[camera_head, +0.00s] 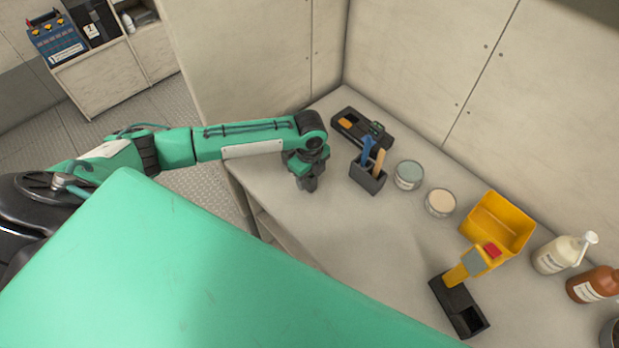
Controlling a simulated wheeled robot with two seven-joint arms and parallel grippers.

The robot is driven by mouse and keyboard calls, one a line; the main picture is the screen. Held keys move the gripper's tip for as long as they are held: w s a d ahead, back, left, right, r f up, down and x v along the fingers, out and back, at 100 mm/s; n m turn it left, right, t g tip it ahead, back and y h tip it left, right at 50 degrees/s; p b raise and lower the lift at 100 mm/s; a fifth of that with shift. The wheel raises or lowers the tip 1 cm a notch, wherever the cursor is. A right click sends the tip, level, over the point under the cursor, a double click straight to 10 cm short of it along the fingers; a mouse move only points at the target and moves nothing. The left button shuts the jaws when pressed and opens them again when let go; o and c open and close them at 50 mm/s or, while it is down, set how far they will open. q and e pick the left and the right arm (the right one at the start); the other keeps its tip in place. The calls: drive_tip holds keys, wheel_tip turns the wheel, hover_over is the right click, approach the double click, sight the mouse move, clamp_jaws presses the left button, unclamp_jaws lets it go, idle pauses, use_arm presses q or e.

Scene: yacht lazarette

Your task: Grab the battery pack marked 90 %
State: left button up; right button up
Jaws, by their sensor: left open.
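A black charger-like tray (350,126) lies at the back of the bench against the wall. It has an orange piece in its left part and a dark block with green marks (376,128), possibly a battery pack, at its right. A second black tray (462,308) lies at the front right, with a yellow, grey and red device (474,264) at its back end. I cannot read a 90 % mark on anything. My left gripper (309,185) points down over the bench, open and empty, left of the tool holder and apart from both trays. My right gripper is not in view.
A black holder (368,178) with blue and tan handles stands near the back tray. Two round tins (409,175), (440,203), a yellow bin (498,224) and bottles (563,254), (595,284) line the wall side. The bench middle (350,235) is clear.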

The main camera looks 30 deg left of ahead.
use_arm(q)
clamp_jaws()
